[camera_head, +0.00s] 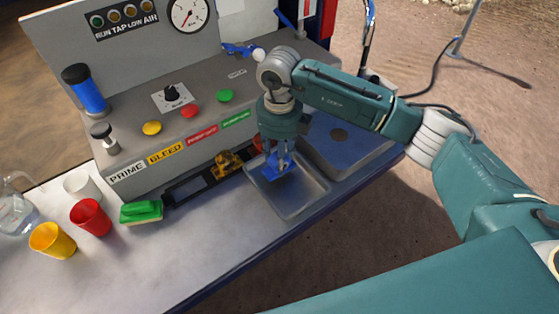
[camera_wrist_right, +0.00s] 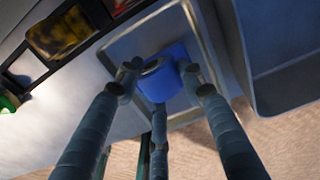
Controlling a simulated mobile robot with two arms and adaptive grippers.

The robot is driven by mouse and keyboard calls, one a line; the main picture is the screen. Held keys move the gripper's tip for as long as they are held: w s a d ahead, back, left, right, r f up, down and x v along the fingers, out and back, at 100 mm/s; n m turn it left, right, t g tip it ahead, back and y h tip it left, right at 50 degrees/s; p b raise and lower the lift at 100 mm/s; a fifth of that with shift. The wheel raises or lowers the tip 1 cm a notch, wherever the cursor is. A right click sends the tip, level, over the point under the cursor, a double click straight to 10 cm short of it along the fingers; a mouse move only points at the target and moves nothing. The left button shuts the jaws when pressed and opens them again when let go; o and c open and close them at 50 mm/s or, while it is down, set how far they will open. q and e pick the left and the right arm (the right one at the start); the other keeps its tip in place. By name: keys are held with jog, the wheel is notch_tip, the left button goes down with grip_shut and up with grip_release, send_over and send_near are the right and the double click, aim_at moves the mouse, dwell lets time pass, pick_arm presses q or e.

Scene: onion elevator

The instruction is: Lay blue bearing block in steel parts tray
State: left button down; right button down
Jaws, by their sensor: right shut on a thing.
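The blue bearing block (camera_head: 279,167) is at my right gripper (camera_head: 279,150), over the steel parts tray (camera_head: 301,204). In the right wrist view the blue bearing block (camera_wrist_right: 160,82) sits between the fingers of my right gripper (camera_wrist_right: 160,75), which is shut on it. The steel tray (camera_wrist_right: 118,50) lies below the block in that view. Whether the block touches the tray floor I cannot tell. The fingers hide part of the block. My left gripper is not in view.
A second steel basin (camera_head: 345,150) adjoins the tray on the right. A yellow part (camera_head: 227,163) lies in a dark rack on the left. A green sponge (camera_head: 141,212), a red cup (camera_head: 91,217) and a yellow cup (camera_head: 53,240) stand farther left. The control panel rises behind.

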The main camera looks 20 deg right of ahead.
notch_tip(320, 180, down, 2)
jog(key=shift+f, duration=0.45)
jog(key=c, duration=1.1)
grip_release()
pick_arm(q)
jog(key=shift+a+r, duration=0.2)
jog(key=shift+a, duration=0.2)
pick_arm(e)
jog(key=shift+r+p, duration=0.3)
jog(key=shift+r+b, duration=0.25)
jog(key=shift+b, duration=0.1)
notch_tip(320, 180, up, 10)
jog(key=b, duration=0.3)
jog(key=shift+r, duration=0.25)
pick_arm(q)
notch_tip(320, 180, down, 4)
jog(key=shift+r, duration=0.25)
pick_arm(e)
jog(key=shift+r, duration=0.4)
